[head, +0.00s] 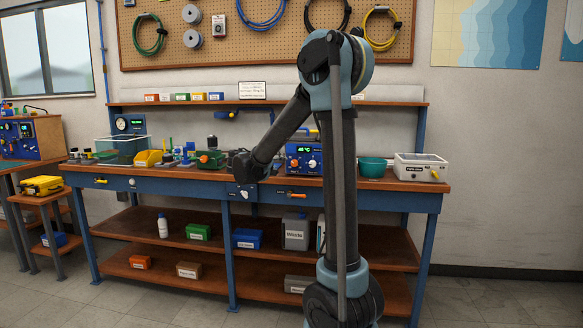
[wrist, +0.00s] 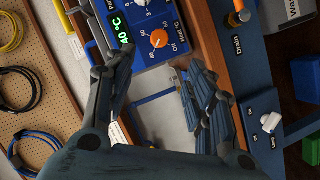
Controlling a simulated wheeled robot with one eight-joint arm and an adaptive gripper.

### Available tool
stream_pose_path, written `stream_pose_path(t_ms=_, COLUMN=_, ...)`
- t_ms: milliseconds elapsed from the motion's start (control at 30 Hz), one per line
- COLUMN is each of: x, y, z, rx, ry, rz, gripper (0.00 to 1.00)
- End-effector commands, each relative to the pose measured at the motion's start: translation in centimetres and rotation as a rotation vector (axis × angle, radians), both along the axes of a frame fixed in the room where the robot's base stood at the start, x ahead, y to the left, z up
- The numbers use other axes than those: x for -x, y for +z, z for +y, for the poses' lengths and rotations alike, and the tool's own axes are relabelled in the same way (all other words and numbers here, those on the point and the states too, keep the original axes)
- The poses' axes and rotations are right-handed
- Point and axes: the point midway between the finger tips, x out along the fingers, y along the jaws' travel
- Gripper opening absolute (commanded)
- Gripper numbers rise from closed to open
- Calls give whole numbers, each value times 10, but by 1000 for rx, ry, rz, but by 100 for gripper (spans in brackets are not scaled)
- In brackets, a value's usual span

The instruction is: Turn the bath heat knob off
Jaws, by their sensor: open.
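The heat knob is a round orange dial (wrist: 159,38) on a blue control panel, with a printed number scale, "Off" and "Heat °C" around it in the wrist view. The panel's green display (wrist: 122,32) reads 40 °C. In the head view the blue bath unit (head: 304,151) stands on the bench behind my arm, which partly hides it. My gripper (wrist: 160,82) is open and empty, its two fingers spread on either side below the knob in the wrist view, apart from it. In the head view my gripper (head: 246,166) is left of the unit, by the bench front.
A white knob (wrist: 141,2) is beside the heat knob.

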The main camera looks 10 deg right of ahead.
Motion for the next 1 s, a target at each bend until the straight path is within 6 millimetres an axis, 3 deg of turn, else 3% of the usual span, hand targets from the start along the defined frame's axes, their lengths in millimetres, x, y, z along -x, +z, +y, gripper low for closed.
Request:
stream_pose_path(t_ms=600, x=-85, y=-23, z=-65, rx=-1, ry=-2, rz=0, gripper=50)
stream_pose_path(t_ms=1000, x=-109, y=-30, z=-83, rx=-1, ry=1, rz=1, gripper=50)
